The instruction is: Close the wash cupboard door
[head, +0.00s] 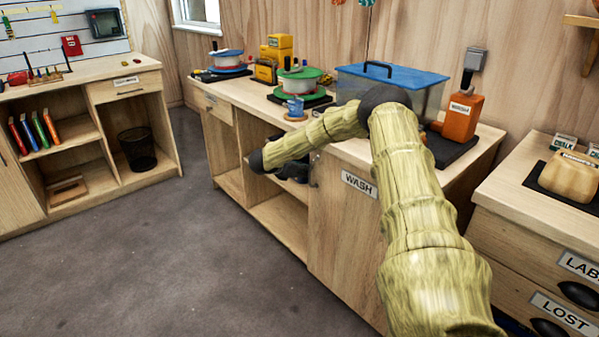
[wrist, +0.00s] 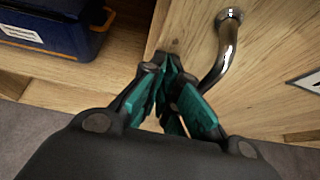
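The wash cupboard door (head: 345,235) is the pale wood panel under the counter, with a WASH label (head: 358,184). In the head view it looks flush or nearly so; I cannot tell whether a small gap stands. My gripper (head: 297,170) is at the door's left edge, partly hidden by my arm. In the wrist view the door (wrist: 260,80) fills the right side, with a curved chrome handle (wrist: 224,55). My gripper's teal-padded fingers (wrist: 168,68) converge at their tips, shut and empty, left of the handle and near the door's edge. Contact with the door is unclear.
Open shelves (head: 277,222) lie left of the door. A blue box (wrist: 50,25) sits on wood in the wrist view. The counter above bears a blue-lidded tub (head: 390,78) and an orange bottle (head: 460,118). A drawer unit (head: 520,250) stands at right. Grey floor (head: 180,260) is clear.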

